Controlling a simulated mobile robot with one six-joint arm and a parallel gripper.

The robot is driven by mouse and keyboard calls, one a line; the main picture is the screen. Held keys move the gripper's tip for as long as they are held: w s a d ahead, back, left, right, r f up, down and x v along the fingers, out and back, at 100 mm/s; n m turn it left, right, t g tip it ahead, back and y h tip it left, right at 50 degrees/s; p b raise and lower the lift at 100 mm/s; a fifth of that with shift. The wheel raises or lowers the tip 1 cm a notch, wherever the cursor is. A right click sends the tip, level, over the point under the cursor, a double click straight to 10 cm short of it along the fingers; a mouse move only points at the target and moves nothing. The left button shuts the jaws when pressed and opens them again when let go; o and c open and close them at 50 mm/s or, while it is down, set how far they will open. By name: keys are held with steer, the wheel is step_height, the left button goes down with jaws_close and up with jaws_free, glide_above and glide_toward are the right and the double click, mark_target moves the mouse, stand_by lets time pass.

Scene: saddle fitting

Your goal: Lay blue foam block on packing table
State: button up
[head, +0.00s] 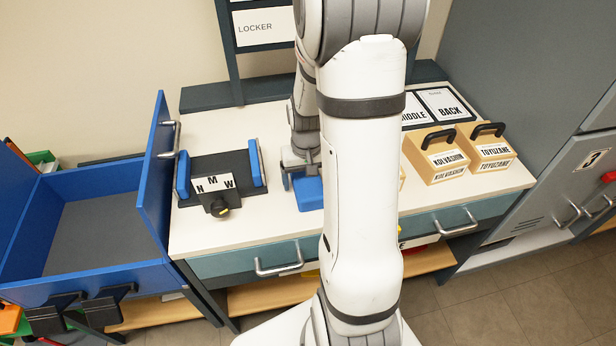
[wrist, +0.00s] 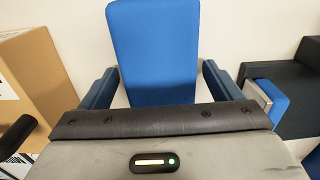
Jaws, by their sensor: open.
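The blue foam block (head: 309,194) lies on the white top of the packing table (head: 270,228), just right of the dark clamp fixture; my arm partly hides it in the head view. In the wrist view the block (wrist: 153,50) stretches away from the gripper body, with white surface on both sides. My gripper (head: 301,174) is open at the block. In the wrist view its two fingers (wrist: 160,75) stand one on each side of the block, with a visible gap on each side. Whether the block's underside rests fully flat is hidden.
A dark fixture (head: 240,170) with blue pads and a knob stands left on the table. Tan handled boxes (head: 436,156) and label cards (head: 443,104) are at the right. Front-left tabletop is clear.

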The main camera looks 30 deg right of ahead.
step_height(320, 180, up, 12)
steer(key=p, duration=0.1)
steer(key=s+a+r+n+t, duration=0.2)
steer(key=s+a+r, duration=0.4)
steer(key=s+a, duration=0.5)
steer(key=shift+s+a+n+t, duration=0.3)
steer(key=shift+s+n, duration=0.2)
steer(key=shift+n, duration=0.1)
steer(key=shift+c, duration=0.4)
